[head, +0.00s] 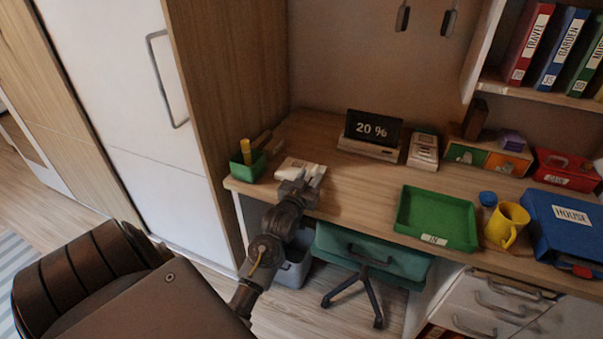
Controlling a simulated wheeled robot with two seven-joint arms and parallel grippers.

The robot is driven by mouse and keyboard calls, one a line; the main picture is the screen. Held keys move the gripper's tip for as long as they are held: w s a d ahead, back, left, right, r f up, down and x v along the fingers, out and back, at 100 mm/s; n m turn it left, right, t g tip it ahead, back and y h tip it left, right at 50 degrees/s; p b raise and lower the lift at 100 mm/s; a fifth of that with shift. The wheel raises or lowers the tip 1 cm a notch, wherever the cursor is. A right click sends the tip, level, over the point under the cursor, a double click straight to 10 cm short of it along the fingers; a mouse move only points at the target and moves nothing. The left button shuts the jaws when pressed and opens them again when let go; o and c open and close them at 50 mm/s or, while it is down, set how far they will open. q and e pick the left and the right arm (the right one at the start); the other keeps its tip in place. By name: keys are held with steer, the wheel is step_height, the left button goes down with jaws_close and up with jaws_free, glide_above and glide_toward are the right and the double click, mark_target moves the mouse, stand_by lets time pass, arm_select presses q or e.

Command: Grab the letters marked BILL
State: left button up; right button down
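A small pale stack that looks like letters (290,166) lies on the left part of the wooden desk, near its front edge. Any marking on it is too small to read, so I cannot confirm BILL. My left gripper (314,174) is at the right side of this stack and partly covers it. Whether it touches the stack cannot be told. Its fingers are too small and blurred to show how far apart they are. My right gripper is not in view.
A green chair (372,257) and a grey bin (293,270) are below.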

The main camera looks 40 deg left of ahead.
arm_select(q)
steer(key=shift+w+a, duration=0.15)
steer(key=shift+w, duration=0.4)
jaws_close()
